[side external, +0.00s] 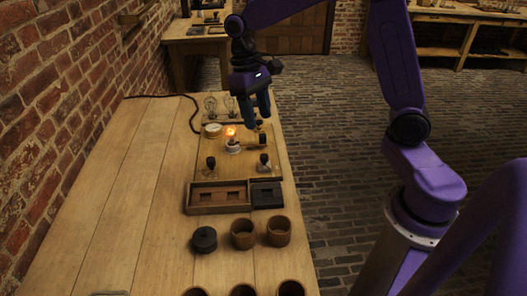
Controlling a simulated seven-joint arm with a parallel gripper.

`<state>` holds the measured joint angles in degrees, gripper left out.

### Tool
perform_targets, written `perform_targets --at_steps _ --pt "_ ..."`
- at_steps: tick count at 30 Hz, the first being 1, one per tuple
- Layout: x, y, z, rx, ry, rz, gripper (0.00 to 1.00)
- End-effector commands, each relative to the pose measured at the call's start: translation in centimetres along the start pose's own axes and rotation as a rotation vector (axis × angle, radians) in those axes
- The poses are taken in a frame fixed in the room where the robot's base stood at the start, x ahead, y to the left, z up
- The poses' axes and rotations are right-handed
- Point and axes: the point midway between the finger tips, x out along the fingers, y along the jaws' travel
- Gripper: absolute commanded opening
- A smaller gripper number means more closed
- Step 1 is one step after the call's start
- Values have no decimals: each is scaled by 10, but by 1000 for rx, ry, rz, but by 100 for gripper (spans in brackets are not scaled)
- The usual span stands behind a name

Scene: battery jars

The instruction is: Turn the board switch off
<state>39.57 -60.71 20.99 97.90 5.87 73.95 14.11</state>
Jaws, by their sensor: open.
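A wooden board (238,172) lies on the bench, with several small fittings on it. A small bulb (231,131) near its middle glows orange in a pale holder (232,148). Dark-topped fittings stand at its front left (211,165) and front right (264,161). Another small dark fitting (262,139) is at its right side. I cannot tell for certain which fitting is the switch. My gripper (260,112) points down above the right rear part of the board, with its fingers apart and nothing visible between them. The fingers partly hide the fittings behind them.
In front of the board are a wooden tray (193,207) and a dark block (267,194). A lidded dark jar (204,239) and open brown jars (242,234) stand nearer. Clear glass bulbs (211,106) stand behind the board. The left of the bench (130,200) is clear.

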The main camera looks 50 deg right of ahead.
Motion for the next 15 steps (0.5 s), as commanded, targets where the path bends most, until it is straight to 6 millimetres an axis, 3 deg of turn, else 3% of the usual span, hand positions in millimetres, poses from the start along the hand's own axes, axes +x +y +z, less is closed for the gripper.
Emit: perform_targets --at_steps 1,6,10,15 --pt "0 12 -18 73 -20 -16 53" --pt "2 59 -66 295 -79 -71 53" --pt "6 92 -88 424 -114 -108 53" --pt "9 115 -101 509 -137 -133 53"
